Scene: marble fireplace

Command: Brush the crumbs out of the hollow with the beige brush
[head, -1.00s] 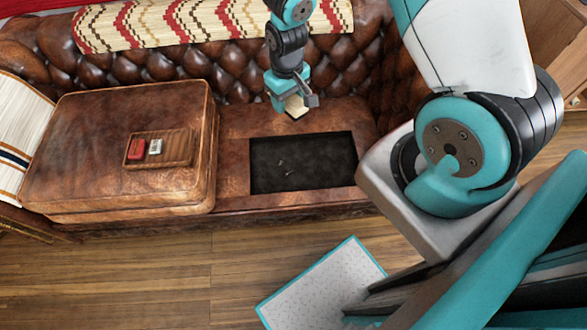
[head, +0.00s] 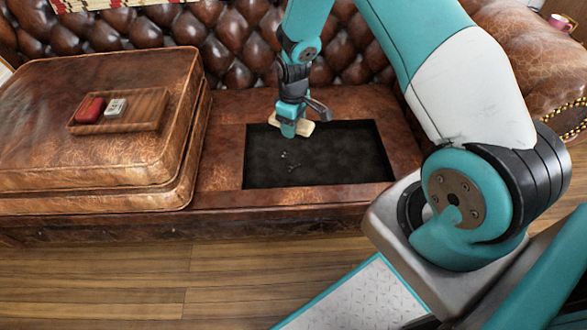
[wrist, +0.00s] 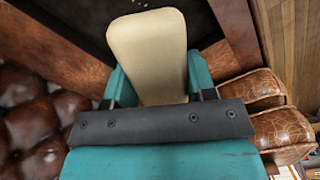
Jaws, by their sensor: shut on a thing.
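My gripper (head: 290,127) is shut on the beige brush (head: 303,127), above the back edge of the dark hollow (head: 340,160) in the leather seat. In the wrist view the brush (wrist: 149,50) sticks out from between the teal fingers (wrist: 157,90), over the hollow (wrist: 90,20). Several small pale crumbs (head: 291,160) lie on the hollow's dark floor, left of its middle. They show in part at the top edge of the wrist view (wrist: 140,3). Whether the brush touches the hollow's edge I cannot tell.
Stacked leather cushions (head: 80,170) stand left of the hollow, with a wooden tray (head: 122,112) holding a red item (head: 90,110) and a pale item (head: 115,107). The tufted backrest (head: 235,45) rises close behind. A pink cup (head: 563,22) stands at the far right.

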